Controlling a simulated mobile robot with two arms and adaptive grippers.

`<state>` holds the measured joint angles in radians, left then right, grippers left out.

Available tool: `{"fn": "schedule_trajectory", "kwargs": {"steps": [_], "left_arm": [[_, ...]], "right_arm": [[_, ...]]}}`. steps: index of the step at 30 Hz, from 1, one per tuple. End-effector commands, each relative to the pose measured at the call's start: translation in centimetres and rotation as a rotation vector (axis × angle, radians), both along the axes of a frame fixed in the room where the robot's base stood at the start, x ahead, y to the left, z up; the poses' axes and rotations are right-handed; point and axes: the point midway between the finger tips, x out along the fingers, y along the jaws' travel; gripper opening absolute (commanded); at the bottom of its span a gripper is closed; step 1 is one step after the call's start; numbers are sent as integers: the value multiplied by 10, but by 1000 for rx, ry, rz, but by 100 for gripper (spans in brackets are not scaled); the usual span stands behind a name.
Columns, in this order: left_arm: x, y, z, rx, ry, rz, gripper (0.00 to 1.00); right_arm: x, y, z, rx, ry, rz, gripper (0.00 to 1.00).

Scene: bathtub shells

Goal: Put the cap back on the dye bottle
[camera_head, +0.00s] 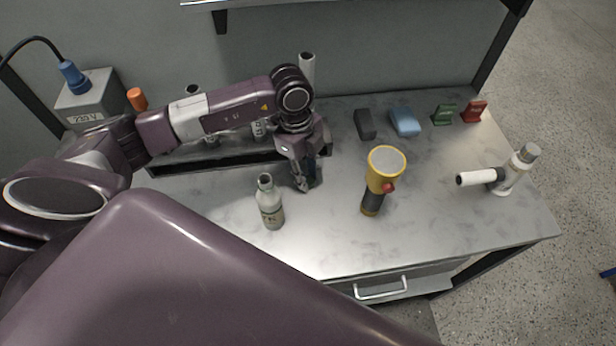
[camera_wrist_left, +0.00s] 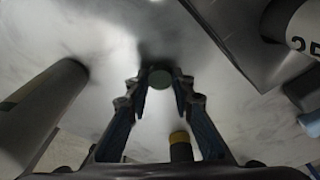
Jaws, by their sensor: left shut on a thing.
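The dye bottle (camera_head: 270,203) stands upright on the bench, pale, with a label low on its side and its neck bare. My left gripper (camera_head: 306,184) points down just right of the bottle, apart from it, low over the bench. In the left wrist view my left gripper (camera_wrist_left: 160,85) is shut on a small round dark grey-green piece, the cap (camera_wrist_left: 160,78), between its fingertips. The cap cannot be made out in the head view, where the fingers hide it. My right gripper is not in view.
A yellow flashlight (camera_head: 385,165) stands right of the gripper. A white microscope-like tool (camera_head: 510,173) stands at the right end. A dark block (camera_head: 365,124) and a blue block (camera_head: 405,122) lie behind. A dark tray (camera_head: 180,165) lies behind the bottle. The front bench area is clear.

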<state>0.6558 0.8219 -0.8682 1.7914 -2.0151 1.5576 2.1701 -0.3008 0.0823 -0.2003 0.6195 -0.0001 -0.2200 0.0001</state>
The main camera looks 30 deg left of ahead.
Motion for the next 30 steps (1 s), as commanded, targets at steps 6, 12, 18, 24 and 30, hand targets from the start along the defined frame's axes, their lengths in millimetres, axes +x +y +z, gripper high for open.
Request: {"fn": "schedule_trajectory", "kwargs": {"steps": [6, 12, 18, 24, 30], "left_arm": [[2, 0, 20, -2, -6, -1, 14], [2, 0, 62, 0, -9, -2, 14], [2, 0, 117, 0, -9, -2, 14], [2, -1, 162, -2, -7, -1, 14], [1, 0, 188, 0, -3, 0, 14]], "right_arm": [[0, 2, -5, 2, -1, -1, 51], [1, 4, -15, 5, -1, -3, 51], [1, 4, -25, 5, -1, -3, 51], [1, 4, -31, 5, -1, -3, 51], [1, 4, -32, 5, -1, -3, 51]]}}
